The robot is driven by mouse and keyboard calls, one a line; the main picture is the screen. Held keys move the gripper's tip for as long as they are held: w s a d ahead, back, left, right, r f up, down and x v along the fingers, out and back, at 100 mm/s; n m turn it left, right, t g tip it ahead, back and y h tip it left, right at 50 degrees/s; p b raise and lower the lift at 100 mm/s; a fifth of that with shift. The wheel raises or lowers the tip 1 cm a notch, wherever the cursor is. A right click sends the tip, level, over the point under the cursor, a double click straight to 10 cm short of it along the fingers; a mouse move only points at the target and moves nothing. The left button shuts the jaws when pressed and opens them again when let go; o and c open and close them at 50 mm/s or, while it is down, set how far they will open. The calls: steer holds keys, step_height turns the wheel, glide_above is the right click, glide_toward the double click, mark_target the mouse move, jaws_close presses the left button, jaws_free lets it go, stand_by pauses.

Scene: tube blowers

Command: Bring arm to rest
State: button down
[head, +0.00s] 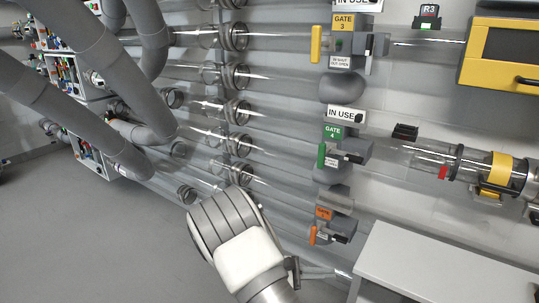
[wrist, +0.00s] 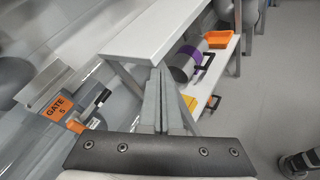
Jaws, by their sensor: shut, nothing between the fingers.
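My gripper (wrist: 157,98) shows in the wrist view, its two grey fingers together and empty. It is in front of a white bench top (wrist: 165,32) and its frame, with no contact that I can make out. In the head view my arm comes up from the bottom centre, left of the white bench (head: 440,270); its fingers are hard to make out there.
An orange gate 5 unit (wrist: 62,103) is left of my gripper. Clear tubes with gate 3 (head: 344,45) and gate 4 (head: 332,150) line the wall. Floor (head: 70,220) is open left.

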steer(key=s+r+m+t+y, duration=0.3)
steer(key=s+r+m+y, duration=1.15)
steer(key=s+r, duration=1.05)
step_height(320, 180, up, 26)
steer(key=p, duration=2.5)
steer(key=shift+w+a+n, duration=0.35)
steer(key=shift+w, duration=0.05)
